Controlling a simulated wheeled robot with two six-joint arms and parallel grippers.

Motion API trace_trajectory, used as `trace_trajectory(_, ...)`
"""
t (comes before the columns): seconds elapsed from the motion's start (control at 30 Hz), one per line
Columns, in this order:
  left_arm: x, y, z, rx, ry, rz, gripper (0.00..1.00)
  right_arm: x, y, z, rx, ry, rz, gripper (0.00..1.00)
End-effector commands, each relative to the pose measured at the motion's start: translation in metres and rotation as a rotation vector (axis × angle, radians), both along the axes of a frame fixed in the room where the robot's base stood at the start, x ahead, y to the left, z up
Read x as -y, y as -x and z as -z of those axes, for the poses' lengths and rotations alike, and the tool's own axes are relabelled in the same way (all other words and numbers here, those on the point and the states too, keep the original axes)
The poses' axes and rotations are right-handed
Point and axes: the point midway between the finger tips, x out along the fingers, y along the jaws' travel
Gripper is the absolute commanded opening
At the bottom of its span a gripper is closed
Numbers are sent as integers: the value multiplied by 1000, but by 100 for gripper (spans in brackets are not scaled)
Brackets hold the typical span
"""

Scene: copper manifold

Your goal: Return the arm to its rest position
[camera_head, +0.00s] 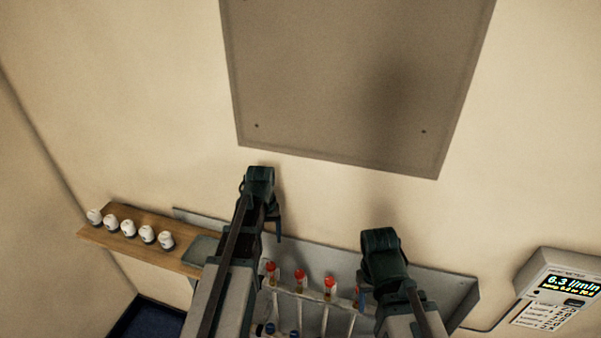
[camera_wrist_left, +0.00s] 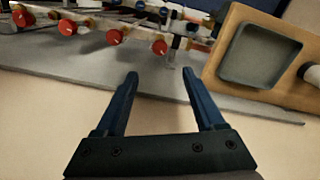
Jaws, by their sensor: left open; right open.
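My left gripper (camera_head: 277,228) hangs from the raised left wrist in the head view, in front of the wall and above the manifold's left end. In the left wrist view the left gripper (camera_wrist_left: 159,73) has its two blue fingers apart, with nothing between them. My right gripper (camera_head: 361,292) is mostly hidden behind its own wrist, near the manifold's right part. The copper manifold (camera_head: 300,291) has several red knobs (camera_head: 299,273) and blue knobs (camera_head: 269,328). The manifold's knobs (camera_wrist_left: 115,37) also show at the upper left of the left wrist view.
A wooden shelf (camera_head: 140,246) at left carries several white knobs (camera_head: 111,223) and a grey tray (camera_head: 201,249). The tray (camera_wrist_left: 262,55) shows in the left wrist view. A meter (camera_head: 560,290) reading 6.3 l/min hangs at right. A grey panel (camera_head: 340,90) is above; the wall between is bare.

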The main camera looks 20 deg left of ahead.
Motion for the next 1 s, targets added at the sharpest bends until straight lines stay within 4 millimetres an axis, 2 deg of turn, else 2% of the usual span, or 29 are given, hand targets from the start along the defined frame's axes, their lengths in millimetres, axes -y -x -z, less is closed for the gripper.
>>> trace_trajectory(0.07,1,0,1,0,0,2,71,0,0,1,0,0,0,53)
trace_trajectory(0.17,13,6,14,-3,-3,29,71,0,0,14,0,0,-1,53)
trace_trajectory(0.27,44,19,43,-11,-12,102,71,0,0,43,1,1,-2,53)
trace_trajectory(0.4,100,50,93,-26,-35,253,71,0,0,93,2,0,-4,53)
trace_trajectory(0.5,134,74,124,-36,-52,361,71,0,-1,124,2,1,-6,53)
trace_trajectory(0.63,168,103,156,-46,-72,481,71,0,-1,157,3,2,-9,53)
trace_trajectory(0.8,193,129,180,-54,-91,582,71,0,-1,181,3,2,-11,53)
trace_trajectory(1.0,202,138,185,-58,-99,623,71,0,-1,187,4,1,-11,53)
